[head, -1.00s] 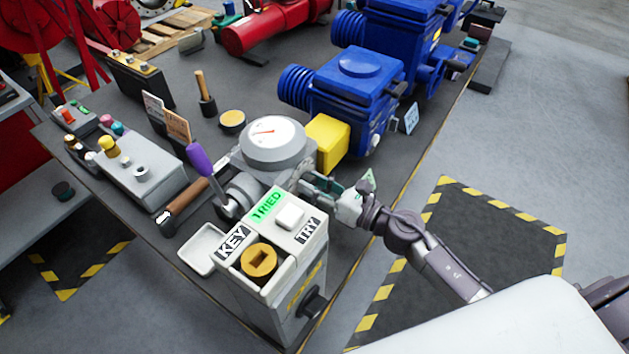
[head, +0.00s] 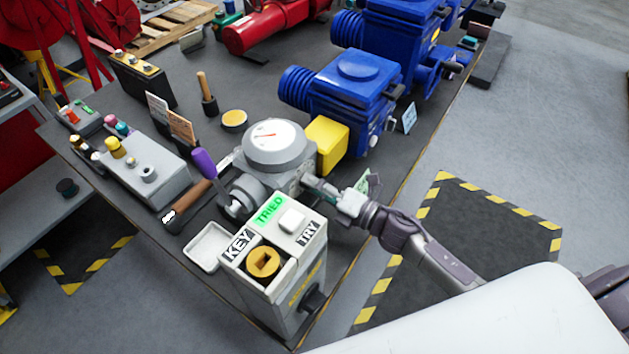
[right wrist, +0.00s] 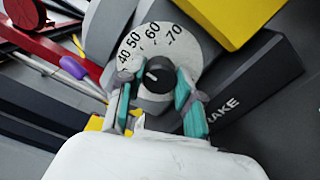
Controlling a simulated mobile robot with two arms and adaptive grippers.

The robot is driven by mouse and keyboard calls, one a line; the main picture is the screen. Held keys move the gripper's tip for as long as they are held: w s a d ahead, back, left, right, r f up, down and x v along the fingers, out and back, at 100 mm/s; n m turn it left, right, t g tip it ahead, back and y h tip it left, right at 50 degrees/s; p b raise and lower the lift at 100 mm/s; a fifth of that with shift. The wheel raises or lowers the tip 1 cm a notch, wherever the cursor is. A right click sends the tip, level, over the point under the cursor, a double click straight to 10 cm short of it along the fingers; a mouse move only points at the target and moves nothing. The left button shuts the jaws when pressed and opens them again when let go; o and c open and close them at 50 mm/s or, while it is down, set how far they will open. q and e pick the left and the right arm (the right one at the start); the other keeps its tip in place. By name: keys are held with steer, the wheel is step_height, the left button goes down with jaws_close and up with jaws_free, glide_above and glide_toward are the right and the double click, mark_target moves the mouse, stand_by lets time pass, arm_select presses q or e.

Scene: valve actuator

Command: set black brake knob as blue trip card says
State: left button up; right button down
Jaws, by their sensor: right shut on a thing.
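The black brake knob (right wrist: 156,78) shows in the right wrist view, on a pale dial (right wrist: 150,42) marked 40, 50, 60 and 70. A short white mark on the knob points to the upper left, roughly toward the low numbers; the exact reading is unclear. My right gripper (right wrist: 155,92) has its teal fingertips on both sides of the knob, shut on it. In the head view the gripper (head: 318,186) is at the right side of the grey gauge-topped unit (head: 275,150), and the knob is hidden. A light blue card (head: 409,118) stands beside the blue actuator; its text is unreadable. My left gripper is out of view.
The KEY/TRY box (head: 280,262) with a green TRIED label stands close in front of my right gripper. A yellow block (head: 327,143) sits just behind. A purple-topped lever (head: 203,162) and a small green card (head: 362,184) are nearby.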

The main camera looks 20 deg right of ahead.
steer(key=shift+m+p, duration=2.15)
steer(key=shift+m, duration=4.85)
steer(key=shift+f+m, duration=0.1)
steer(key=shift+m, duration=0.2)
steer(key=c, duration=0.8)
jaws_free()
steer(key=shift+o, duration=0.2)
steer(key=shift+s+d, duration=0.1)
steer(key=v, duration=1.1)
steer(key=shift+s+d, duration=0.3)
